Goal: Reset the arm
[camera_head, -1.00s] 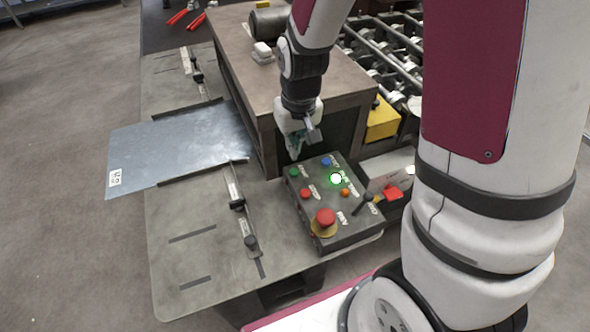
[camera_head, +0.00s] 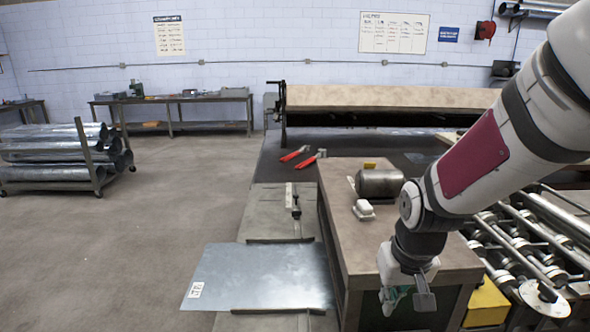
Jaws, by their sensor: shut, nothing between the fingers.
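My arm comes in from the right in the head view, bent down at the wrist. My gripper (camera_head: 403,296) hangs in front of the brown-topped machine housing (camera_head: 340,235), near its front right corner. It is shut and empty, its fingers pointing down. The button panel seen earlier is out of view now. A flat sheet of metal (camera_head: 262,275) with a small white label lies on the grey table at the left of the housing.
A motor (camera_head: 380,182) and a small white block (camera_head: 363,209) sit on the housing. Red-handled tools (camera_head: 308,157) lie behind. A roller conveyor (camera_head: 530,240) and yellow box (camera_head: 487,304) are at the right. A pipe cart (camera_head: 68,160) stands far left; the floor between is open.

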